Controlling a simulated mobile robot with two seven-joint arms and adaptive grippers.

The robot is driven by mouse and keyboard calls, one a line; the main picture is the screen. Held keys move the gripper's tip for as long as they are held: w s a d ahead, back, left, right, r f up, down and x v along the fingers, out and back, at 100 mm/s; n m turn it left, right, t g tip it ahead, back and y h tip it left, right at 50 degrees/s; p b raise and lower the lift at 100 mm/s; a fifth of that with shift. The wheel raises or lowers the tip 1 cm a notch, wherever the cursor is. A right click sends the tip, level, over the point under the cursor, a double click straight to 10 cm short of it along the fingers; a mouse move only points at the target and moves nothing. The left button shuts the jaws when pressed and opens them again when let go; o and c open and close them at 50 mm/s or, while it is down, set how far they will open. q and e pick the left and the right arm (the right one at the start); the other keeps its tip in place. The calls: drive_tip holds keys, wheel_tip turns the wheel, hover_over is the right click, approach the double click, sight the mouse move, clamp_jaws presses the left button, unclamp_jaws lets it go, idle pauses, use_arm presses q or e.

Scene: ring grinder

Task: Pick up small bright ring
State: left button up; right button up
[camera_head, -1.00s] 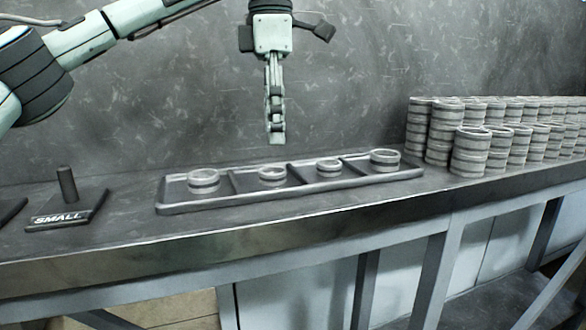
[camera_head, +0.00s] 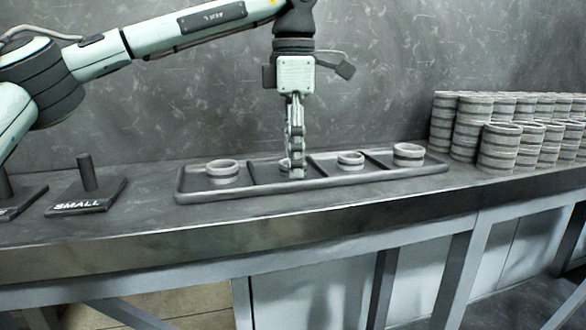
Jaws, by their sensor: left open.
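A long dark tray (camera_head: 312,190) with dividers holds several grey rings, one per compartment. My left gripper (camera_head: 296,174) points straight down at the second compartment from the left. It is open, seen edge-on. It hides much of the ring in that compartment (camera_head: 284,164), a small ring with a light rim. I cannot tell whether the fingers touch it. A similar small, light-rimmed ring (camera_head: 350,159) sits in the third compartment. Larger rings sit in the leftmost (camera_head: 222,171) and rightmost (camera_head: 408,153) compartments. My right gripper is not in view.
A peg stand labelled SMALL (camera_head: 88,191) is left of the tray, with part of another stand (camera_head: 12,200) at the left edge. Tall stacks of rings (camera_head: 499,147) stand to the right. The worktable (camera_head: 150,222) is clear along its front.

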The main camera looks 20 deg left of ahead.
use_arm(q)
drive_tip(key=shift+c, duration=0.3)
drive_tip(key=c, duration=1.2)
